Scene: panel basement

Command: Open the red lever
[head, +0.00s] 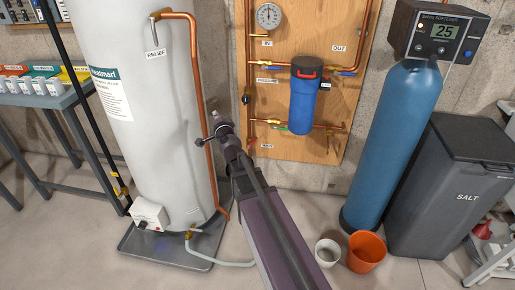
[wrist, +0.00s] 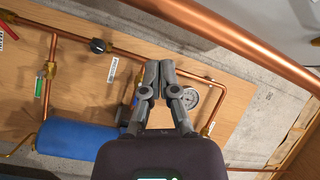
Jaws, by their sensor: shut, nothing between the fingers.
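A small red lever (head: 252,141) sits low on the left of the wooden board, beside a white tag. In the wrist view the red lever (wrist: 9,29) shows at the upper left edge, partly cut off. My gripper (head: 215,116) is shut and empty in front of the gap between the white tank and the board. In the wrist view my gripper's fingertips (wrist: 153,66) meet in front of the board, well to the right of the red lever and apart from it. The exact angle of the lever is too small to tell.
A blue filter (head: 303,102), a gauge (head: 268,16), a green lever (wrist: 39,87) and copper pipes are on the board. The white tank (head: 137,90) with its copper relief pipe (head: 193,75) stands left. A blue cylinder (head: 395,140) and two buckets (head: 366,252) stand right.

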